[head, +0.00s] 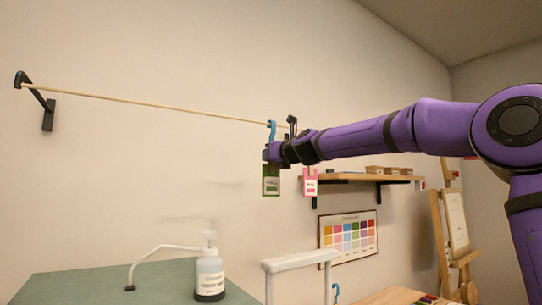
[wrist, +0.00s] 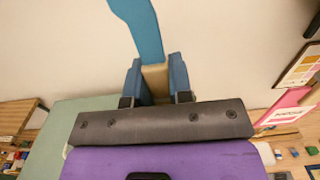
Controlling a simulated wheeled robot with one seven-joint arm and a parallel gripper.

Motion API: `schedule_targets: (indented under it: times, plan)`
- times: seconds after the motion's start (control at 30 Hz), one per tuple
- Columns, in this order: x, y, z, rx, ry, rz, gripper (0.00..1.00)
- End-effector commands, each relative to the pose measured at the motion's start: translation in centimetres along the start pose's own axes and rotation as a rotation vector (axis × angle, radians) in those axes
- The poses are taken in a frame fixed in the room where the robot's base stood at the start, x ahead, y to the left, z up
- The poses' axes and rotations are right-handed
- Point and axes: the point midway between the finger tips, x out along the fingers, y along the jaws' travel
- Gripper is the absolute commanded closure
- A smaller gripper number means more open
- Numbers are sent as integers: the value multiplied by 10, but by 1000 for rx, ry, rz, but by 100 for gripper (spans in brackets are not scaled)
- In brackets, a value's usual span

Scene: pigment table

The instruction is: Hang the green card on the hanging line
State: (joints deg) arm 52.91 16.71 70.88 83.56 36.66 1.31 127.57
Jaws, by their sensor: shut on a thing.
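The green card (head: 271,182) hangs upright below my gripper (head: 269,153), with a pale label on its face. A blue hook (head: 271,129) rises above the gripper, its top close to the hanging line (head: 150,103). I cannot tell whether the hook is over the line or beside it. In the wrist view my gripper (wrist: 156,83) is shut on a tan piece below the blue hook (wrist: 143,28). The green card is hidden in the wrist view. The line runs from a black bracket (head: 47,115) at the left toward the right, behind my arm.
A pink card (head: 310,184) hangs just right of the green one; it also shows in the wrist view (wrist: 288,106). A wall shelf (head: 345,178), a colour chart (head: 349,236) and an easel (head: 455,225) are further right. A pump bottle (head: 209,272) stands on the green table (head: 80,288). The line's left stretch is bare.

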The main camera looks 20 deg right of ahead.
Motion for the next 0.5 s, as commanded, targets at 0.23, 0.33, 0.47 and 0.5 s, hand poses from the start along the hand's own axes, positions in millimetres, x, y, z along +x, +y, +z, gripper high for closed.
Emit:
schedule_targets:
  times: [0.23, 0.33, 0.47, 0.5]
  plan:
    - [0, 0, 0, 0, 0, 0, 61]
    - [0, 0, 0, 0, 0, 0, 50]
    - [0, 0, 0, 0, 0, 0, 50]
    - [0, 0, 0, 0, 0, 0, 50]
